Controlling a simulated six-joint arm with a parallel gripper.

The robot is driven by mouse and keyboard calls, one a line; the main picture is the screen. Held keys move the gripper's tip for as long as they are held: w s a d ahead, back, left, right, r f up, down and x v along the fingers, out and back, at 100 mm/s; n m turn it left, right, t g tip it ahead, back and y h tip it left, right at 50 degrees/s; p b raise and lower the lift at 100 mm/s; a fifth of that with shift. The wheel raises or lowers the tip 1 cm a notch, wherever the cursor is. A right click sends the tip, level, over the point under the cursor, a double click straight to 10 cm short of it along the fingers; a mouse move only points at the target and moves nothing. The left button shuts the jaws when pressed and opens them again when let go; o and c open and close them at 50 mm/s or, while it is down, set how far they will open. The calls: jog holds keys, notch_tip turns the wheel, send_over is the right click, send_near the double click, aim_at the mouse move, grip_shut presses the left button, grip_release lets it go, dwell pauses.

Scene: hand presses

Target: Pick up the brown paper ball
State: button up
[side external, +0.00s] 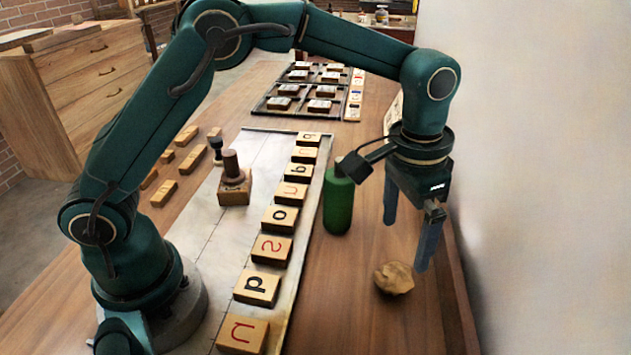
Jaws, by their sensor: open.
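The brown paper ball (394,278) is a crumpled tan lump. It lies on the wooden table at the right, to the right of the letter blocks. My gripper (407,246) points down above and slightly beyond the ball, with its two dark fingers spread apart. The fingers are open and hold nothing. The nearer fingertip appears close to the ball's upper right in the picture, but I cannot tell the exact gap. The ball is fully visible.
A green cylinder (338,203) stands just left of my gripper. A row of wooden letter blocks (272,249) lies on a metal plate (208,246), with a wooden stamp (234,187) beside it. A dark type tray (300,111) lies behind. A pale wall (540,180) rises close on the right.

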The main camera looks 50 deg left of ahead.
aim_at(396, 269)
jog(key=shift+g, duration=0.4)
jog(key=f, duration=0.4)
jog(key=s+f, duration=0.1)
jog(key=f, duration=0.1)
jog(key=shift+s+d+f, duration=0.1)
jog(key=shift+d+f, duration=0.15)
jog(key=shift+d, duration=0.15)
jog(key=shift+f, duration=0.65)
jog(key=c, duration=1.4)
